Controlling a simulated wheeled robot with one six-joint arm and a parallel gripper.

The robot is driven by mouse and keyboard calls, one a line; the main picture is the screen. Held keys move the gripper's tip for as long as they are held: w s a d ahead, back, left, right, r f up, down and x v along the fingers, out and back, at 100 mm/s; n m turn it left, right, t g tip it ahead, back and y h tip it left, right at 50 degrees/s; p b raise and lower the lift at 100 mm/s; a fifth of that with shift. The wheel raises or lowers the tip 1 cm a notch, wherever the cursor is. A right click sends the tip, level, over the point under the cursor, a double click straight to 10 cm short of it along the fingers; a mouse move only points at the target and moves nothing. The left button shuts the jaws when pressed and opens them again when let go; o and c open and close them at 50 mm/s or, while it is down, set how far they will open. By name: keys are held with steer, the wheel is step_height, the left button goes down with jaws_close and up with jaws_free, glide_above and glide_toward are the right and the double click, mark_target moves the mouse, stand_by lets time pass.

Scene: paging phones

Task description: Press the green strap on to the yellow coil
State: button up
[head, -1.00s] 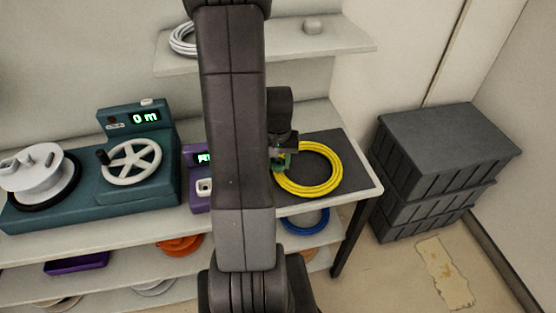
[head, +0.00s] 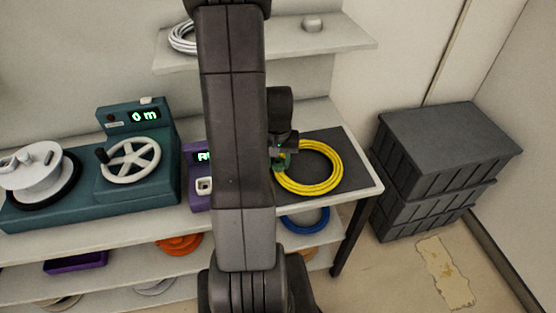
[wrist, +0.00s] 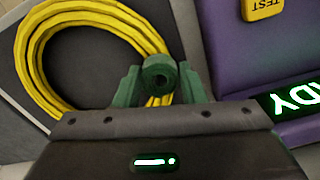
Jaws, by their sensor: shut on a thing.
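The yellow coil (head: 335,180) lies flat on a dark mat at the right end of the bench; it also shows in the wrist view (wrist: 32,62). My gripper (head: 281,160) is at the coil's left edge in the head view. In the wrist view my gripper (wrist: 158,85) is shut on the green strap (wrist: 159,72), a rolled piece between its green fingers. The strap is over or beside the coil's near strands; whether it touches them I cannot tell. In the head view my arm and gripper hide most of the strap.
The dark mat (head: 321,143) lies under the coil. A purple device (head: 197,196) with a lit display stands left of it, partly behind my arm. A teal winder (head: 140,175) is further left. Dark stacked crates (head: 440,150) stand on the floor at right. A shelf (head: 345,40) hangs above.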

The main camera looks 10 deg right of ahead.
mark_target(278, 163)
stand_by(0.3)
steer(key=o, duration=1.5)
steer(key=shift+r, duration=0.15)
steer(key=shift+r+p, duration=2.45)
steer(key=shift+r, duration=0.9)
